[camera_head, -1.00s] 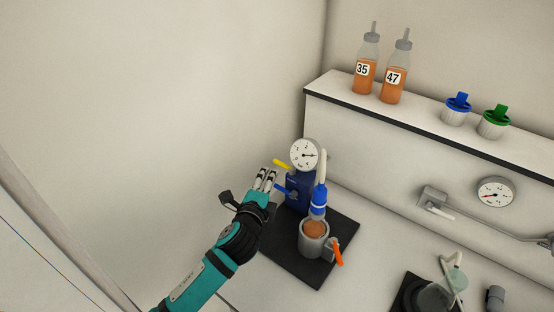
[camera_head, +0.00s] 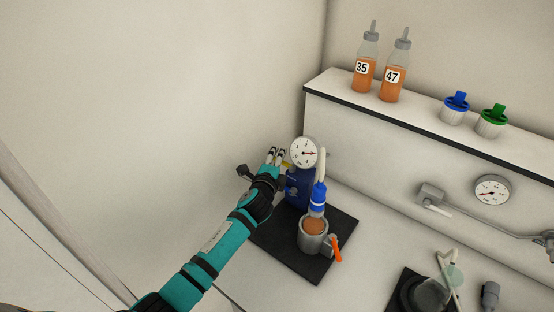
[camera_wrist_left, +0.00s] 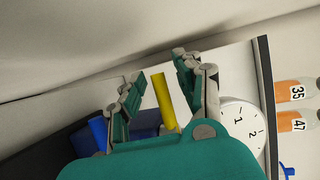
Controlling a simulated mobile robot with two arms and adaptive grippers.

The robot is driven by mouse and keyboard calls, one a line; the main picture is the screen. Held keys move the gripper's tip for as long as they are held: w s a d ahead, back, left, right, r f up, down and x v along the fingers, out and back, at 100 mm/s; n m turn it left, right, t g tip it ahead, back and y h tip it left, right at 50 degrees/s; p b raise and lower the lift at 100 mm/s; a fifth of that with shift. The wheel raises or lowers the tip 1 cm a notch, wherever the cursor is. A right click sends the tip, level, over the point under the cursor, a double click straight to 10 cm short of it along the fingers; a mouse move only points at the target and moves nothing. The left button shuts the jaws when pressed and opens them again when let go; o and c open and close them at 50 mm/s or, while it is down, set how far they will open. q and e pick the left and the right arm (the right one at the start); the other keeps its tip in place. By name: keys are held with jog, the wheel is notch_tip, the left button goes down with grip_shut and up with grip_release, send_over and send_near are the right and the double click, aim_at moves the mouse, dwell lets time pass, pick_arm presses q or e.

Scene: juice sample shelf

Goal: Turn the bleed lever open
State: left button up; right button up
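A blue device (camera_head: 298,188) with a round white gauge (camera_head: 305,152) on top stands on a black mat. A yellow lever sticks out near the gauge; in the head view only a bit of it (camera_head: 286,164) shows beside my fingers. In the left wrist view the yellow lever (camera_wrist_left: 163,101) lies between the two spread fingers, with space on both sides. A blue lever (camera_wrist_left: 98,133) shows outside the fingers at left. No label tells which is the bleed lever. My left gripper (camera_head: 275,156) is open at the device's left side. My right gripper is not in view.
Bottles 35 (camera_head: 365,75) and 47 (camera_head: 392,79) stand on a shelf with a blue cap (camera_head: 456,106) and a green cap (camera_head: 492,121). A wall is close at left.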

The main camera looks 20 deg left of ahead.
pick_arm(q)
grip_shut()
jog(key=shift+f, duration=0.1)
jog(key=shift+f, duration=0.1)
jog(key=n+y+b, duration=0.1)
jog(key=y+b, duration=0.1)
jog(key=s+n+g+y+b, duration=0.1)
jog(key=n+y+b, duration=0.1)
jog(key=s+n+g+y+b, duration=0.1)
jog(key=y+b, duration=0.1)
jog(key=shift+a+n, duration=0.15)
jog(key=shift+n, duration=0.25)
jog(key=c, duration=0.5)
grip_release()
jog(key=o, duration=0.6)
jog(key=shift+s, duration=0.1)
